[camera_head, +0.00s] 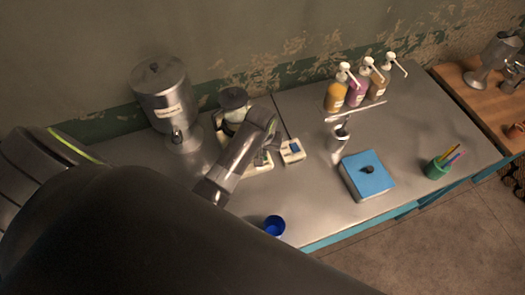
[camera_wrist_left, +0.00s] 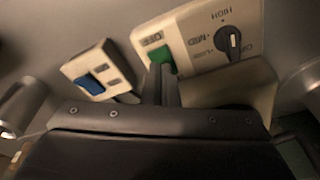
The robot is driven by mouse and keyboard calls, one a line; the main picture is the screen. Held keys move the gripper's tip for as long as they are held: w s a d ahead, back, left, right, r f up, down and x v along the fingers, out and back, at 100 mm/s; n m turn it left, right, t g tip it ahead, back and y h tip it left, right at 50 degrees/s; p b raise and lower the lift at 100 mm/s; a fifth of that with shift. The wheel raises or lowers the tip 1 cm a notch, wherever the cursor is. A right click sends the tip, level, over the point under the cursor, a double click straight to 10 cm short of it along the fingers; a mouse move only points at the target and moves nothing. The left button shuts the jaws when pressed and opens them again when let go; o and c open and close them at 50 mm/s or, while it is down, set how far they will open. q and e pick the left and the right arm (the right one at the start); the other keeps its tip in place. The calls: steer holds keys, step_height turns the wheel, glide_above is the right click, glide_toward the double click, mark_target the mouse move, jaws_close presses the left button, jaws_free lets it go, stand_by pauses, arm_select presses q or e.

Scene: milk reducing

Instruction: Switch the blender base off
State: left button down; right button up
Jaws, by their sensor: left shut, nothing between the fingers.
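The blender base (camera_head: 259,168) is a cream block on the metal counter, partly hidden behind my left arm in the head view. In the left wrist view its panel (camera_wrist_left: 195,35) shows a black dial (camera_wrist_left: 229,40) with printed speed words and a green switch (camera_wrist_left: 161,56) beside an "OFF" label. My left gripper (camera_wrist_left: 159,72) is shut and empty, its fingertips at the green switch and covering part of it. I cannot tell whether they touch it. In the head view the left gripper (camera_head: 268,146) is over the base. My right gripper is not in view.
A small cream box (camera_head: 292,151) with a blue switch is beside the base. A metal dispenser (camera_head: 164,95) and a dark-topped jar (camera_head: 233,100) stand behind. A blue cup (camera_head: 274,226) is near the front edge. Pump bottles (camera_head: 356,90) and a blue box (camera_head: 367,175) are farther right.

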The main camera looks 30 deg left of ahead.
arm_select(q)
step_height(320, 180, up, 6)
steer(key=shift+f, duration=0.15)
stand_by(0.5)
stand_by(0.4)
